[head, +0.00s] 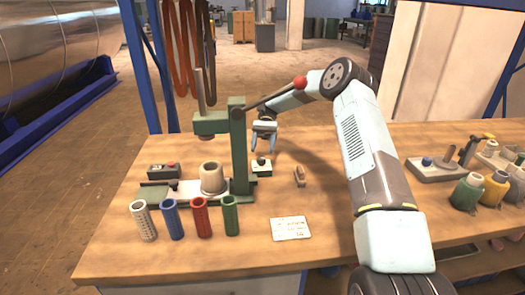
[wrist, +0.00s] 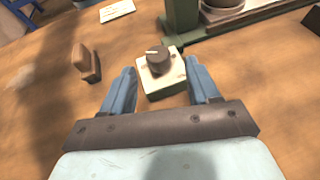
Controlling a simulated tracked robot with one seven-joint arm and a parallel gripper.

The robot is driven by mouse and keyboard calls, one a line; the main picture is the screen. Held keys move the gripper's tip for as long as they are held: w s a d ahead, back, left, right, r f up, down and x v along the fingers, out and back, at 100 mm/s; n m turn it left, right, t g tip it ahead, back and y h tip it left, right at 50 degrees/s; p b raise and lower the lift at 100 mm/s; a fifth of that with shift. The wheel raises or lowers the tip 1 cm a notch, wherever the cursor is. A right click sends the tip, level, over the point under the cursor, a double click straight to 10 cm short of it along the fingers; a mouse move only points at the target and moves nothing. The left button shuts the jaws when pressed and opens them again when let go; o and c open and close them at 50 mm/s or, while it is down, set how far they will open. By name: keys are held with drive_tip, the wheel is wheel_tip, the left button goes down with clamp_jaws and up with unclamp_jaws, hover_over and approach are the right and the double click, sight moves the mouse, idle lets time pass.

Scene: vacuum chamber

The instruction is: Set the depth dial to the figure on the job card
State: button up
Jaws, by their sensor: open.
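The depth dial (wrist: 160,60) is a dark round knob with a pale pointer line, on a small green box with a cream top (wrist: 163,79). The box also shows in the head view (head: 261,170), at the foot of the green press (head: 239,150). My gripper (head: 263,148) is above the dial, pointing down. In the wrist view its blue fingers stand open, one on each side of the box, with nothing between them touching the knob that I can see. The job card (head: 291,228) lies flat near the table's front; its figure is too small to read for sure.
A wooden-backed brush-like piece (head: 300,176) lies right of the dial. White, blue (head: 172,218), red and green tubes stand at the front left. Jars (head: 467,190) stand at the right. Table around the card is clear.

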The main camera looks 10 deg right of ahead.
drive_tip(key=shift+v, duration=0.75)
drive_tip(key=shift+d, duration=0.1)
